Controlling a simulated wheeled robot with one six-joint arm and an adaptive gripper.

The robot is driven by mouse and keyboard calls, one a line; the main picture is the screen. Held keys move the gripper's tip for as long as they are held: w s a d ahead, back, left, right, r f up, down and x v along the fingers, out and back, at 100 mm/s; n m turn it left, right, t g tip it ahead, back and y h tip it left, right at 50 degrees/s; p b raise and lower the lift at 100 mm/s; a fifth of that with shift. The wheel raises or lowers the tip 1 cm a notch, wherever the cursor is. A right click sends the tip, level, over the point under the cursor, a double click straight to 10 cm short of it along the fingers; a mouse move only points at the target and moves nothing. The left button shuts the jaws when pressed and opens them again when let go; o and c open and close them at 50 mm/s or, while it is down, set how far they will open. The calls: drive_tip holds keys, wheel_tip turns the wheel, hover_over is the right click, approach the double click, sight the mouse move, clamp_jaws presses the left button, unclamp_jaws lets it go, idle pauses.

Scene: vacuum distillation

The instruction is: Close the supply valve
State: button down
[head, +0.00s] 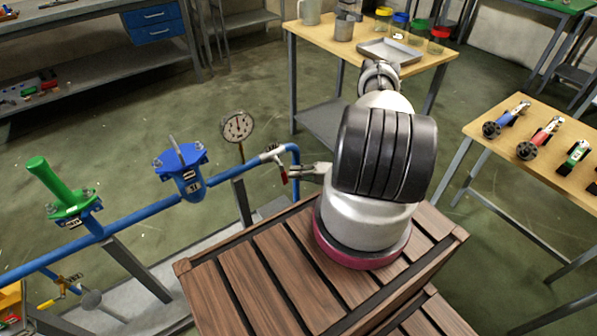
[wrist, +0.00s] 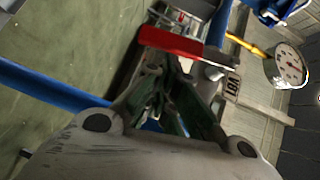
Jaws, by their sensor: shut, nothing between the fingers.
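A silver valve body (head: 272,153) with a red handle (head: 284,174) sits near the right end of the blue pipe. In the head view the handle hangs below the pipe line. In the wrist view the red handle (wrist: 172,43) lies just beyond my fingertips, in front of the silver fitting (wrist: 182,18). My gripper (head: 292,171) is shut and empty, its tips close beside the red handle; I cannot tell whether they touch it. It also shows in the wrist view (wrist: 165,68).
A round gauge (head: 238,127) stands behind the pipe, left of the valve. A blue-capped fitting (head: 183,170) and a green-handled one (head: 62,190) stand on the blue pipe (head: 140,215). Wooden tables stand behind (head: 300,31) and right (head: 480,125).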

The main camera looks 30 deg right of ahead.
drive_tip(key=shift+a+f, duration=0.5)
drive_tip(key=shift+a, duration=0.2)
drive_tip(key=w+d+f+v, duration=0.1)
drive_tip(key=w+d+v, duration=0.1)
drive_tip(key=v, duration=1)
drive_tip(key=shift+s+d+f, duration=0.2)
drive_tip(key=shift+s+d, duration=0.1)
